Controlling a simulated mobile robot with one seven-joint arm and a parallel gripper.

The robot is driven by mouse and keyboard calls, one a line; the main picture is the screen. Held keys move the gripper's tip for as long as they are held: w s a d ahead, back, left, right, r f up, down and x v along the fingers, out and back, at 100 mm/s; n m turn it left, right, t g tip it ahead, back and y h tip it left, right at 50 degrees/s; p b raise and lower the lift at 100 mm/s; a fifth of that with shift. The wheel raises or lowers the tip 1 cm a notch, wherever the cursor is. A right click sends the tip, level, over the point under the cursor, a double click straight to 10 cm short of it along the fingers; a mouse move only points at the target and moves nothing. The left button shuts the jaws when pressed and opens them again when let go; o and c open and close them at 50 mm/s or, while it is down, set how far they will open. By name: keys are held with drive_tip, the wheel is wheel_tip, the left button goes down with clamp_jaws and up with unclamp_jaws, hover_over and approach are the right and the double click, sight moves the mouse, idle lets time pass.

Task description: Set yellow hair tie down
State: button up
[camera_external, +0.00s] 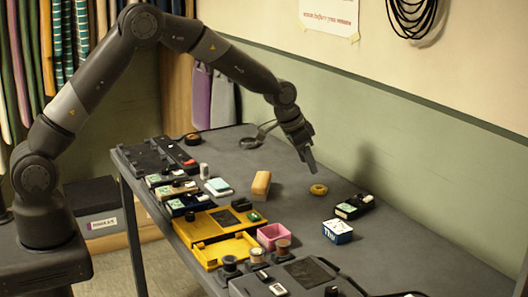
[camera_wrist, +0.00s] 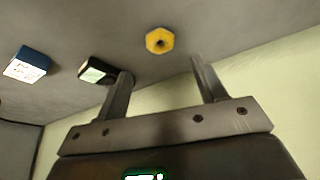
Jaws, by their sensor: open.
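The yellow hair tie (camera_external: 319,189) is a small ring lying on the grey table (camera_external: 400,250), toward the back middle. It also shows in the wrist view (camera_wrist: 159,41), above and beyond my fingertips, with nothing touching it. My gripper (camera_external: 311,168) is above the table, just behind and left of the hair tie in the external view. In the wrist view its two fingers (camera_wrist: 160,72) are spread apart with nothing between them.
A black-and-green box (camera_external: 354,206) and a blue-and-white box (camera_external: 338,231) stand right of the hair tie. A tan block (camera_external: 261,185) lies to its left, and a pink bin (camera_external: 272,235) is nearer the front. The wall (camera_external: 400,150) rises behind the table.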

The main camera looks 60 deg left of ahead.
drive_tip(key=s+a+r+n, duration=0.1)
drive_tip(key=s+a+r, duration=0.1)
drive_tip(key=s+r, duration=0.9)
drive_tip(key=s+a+r, duration=0.3)
drive_tip(key=s+r, duration=0.7)
drive_tip(key=s, duration=0.2)
drive_tip(key=s+a+n+t+y, duration=0.1)
drive_tip(key=s+a+n, duration=0.1)
drive_tip(key=s, duration=2.2)
drive_tip(key=shift+a, duration=0.5)
